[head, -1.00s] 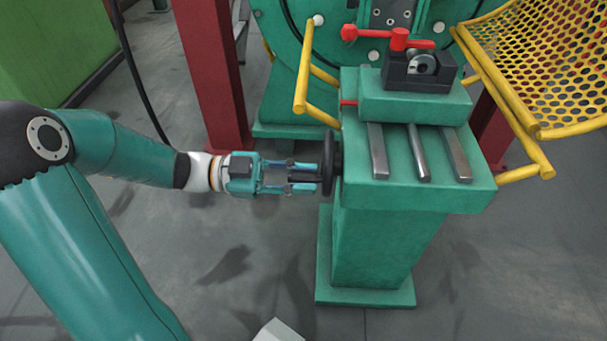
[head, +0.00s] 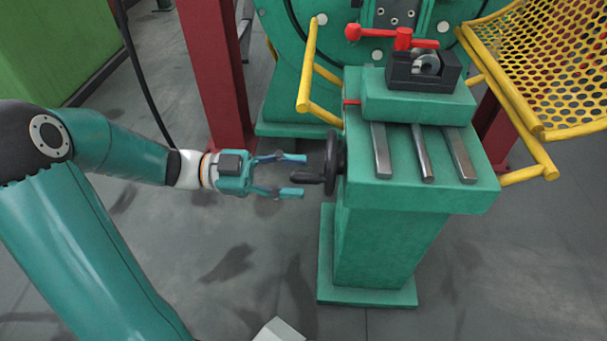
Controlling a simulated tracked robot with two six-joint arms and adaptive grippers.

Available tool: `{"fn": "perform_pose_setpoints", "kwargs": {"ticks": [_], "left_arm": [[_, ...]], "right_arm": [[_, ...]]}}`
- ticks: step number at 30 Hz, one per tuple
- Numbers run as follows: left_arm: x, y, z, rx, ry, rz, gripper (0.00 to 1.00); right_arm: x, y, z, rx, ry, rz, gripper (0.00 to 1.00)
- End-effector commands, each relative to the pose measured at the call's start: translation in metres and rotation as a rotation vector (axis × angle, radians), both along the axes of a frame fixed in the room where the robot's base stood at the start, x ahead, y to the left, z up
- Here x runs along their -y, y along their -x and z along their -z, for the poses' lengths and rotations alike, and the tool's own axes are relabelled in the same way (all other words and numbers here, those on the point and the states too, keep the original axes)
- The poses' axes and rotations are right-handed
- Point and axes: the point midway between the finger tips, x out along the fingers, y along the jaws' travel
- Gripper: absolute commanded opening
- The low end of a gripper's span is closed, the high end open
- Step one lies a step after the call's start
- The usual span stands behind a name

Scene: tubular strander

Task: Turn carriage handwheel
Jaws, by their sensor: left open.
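The carriage handwheel (head: 332,162) is a black wheel seen nearly edge-on, on the left side of the green carriage stand (head: 395,199). Its black crank handle (head: 307,178) sticks out to the left from the wheel. My left gripper (head: 297,175) is open and empty, its fingers pointing right at the handwheel. The fingertips lie just left of the wheel, one above and one below the handle tip in the picture; I see no contact. My right gripper is not in view.
A red post (head: 215,75) stands behind my left arm. Floor below the gripper is clear.

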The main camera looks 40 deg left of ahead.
Motion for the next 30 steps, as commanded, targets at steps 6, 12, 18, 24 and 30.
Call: {"fn": "perform_pose_setpoints", "kwargs": {"ticks": [6, 12, 18, 24, 30], "left_arm": [[-0.039, 0.023, 0.001, -0.002, -0.002, -0.007, 0.49], [-0.069, 0.040, 0.001, -0.001, -0.001, -0.005, 0.49], [-0.082, 0.049, 0.001, -0.001, -0.001, -0.002, 0.49], [-0.083, 0.050, 0.001, -0.001, 0.000, 0.000, 0.49], [-0.082, 0.049, -0.001, -0.014, 0.002, 0.002, 0.49]], "right_arm": [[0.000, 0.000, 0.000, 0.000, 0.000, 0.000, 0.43], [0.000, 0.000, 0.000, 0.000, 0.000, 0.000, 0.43], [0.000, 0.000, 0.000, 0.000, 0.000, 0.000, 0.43], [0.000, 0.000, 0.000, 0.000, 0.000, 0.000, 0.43], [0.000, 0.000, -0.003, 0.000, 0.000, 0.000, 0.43]]}}
